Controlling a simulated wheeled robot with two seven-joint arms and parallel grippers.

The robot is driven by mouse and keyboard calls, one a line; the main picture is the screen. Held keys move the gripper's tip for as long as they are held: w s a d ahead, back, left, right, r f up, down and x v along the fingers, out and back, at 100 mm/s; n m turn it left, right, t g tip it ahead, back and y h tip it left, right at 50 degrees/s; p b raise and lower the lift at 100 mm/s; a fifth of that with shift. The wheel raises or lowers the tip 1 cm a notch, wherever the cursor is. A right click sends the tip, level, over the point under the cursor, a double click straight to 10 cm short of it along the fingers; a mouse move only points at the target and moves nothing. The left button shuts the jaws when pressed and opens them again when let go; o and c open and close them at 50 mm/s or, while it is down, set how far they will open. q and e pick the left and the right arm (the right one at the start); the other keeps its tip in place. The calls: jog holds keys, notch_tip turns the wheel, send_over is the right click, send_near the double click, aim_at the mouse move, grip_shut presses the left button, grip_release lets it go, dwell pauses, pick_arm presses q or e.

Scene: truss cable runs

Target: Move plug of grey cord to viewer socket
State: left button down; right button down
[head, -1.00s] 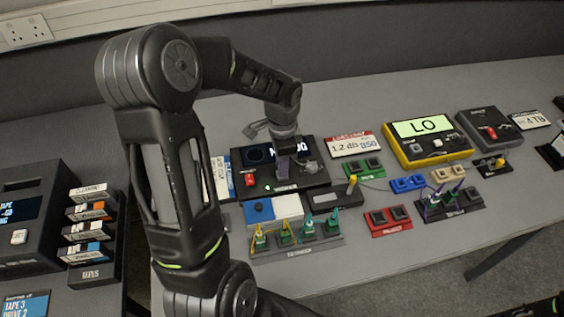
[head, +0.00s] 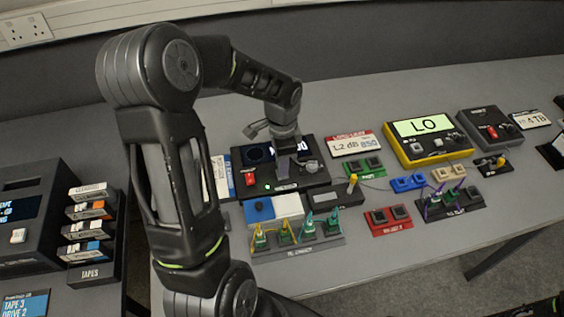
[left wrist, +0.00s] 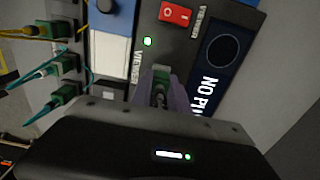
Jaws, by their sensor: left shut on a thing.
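The viewer (head: 242,157) is a black box with a round dark window, a red switch and a lit screen. It also shows in the left wrist view (left wrist: 193,62), with a small green light lit beside the word VIEWER. My left gripper (head: 284,166) points down at the viewer's front part. In the left wrist view its purple fingers (left wrist: 161,92) are shut on a green plug (left wrist: 159,86) at the viewer's front edge. The fingers hide the socket, so I cannot tell how deep the plug sits. The grey cord is mostly hidden there. My right gripper is out of view.
A rack with several green plugs (head: 297,247) stands in front, near a blue and white box (head: 259,210). A dark grey unit with a yellow plug (head: 352,184) is close on the right. A yellow meter (head: 428,145) stands farther right.

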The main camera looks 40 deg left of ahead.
pick_arm(q)
jog(key=shift+f, duration=0.25)
jog(key=c, duration=1.2)
grip_release()
jog(key=shift+r, duration=0.2)
jog(key=shift+r+p, duration=1.8)
jog(key=shift+r, duration=0.55)
notch_tip(320, 180, up, 2)
jog(key=shift+p, duration=0.75)
jog(key=shift+r+p, duration=0.4)
jog(key=shift+r, duration=0.6)
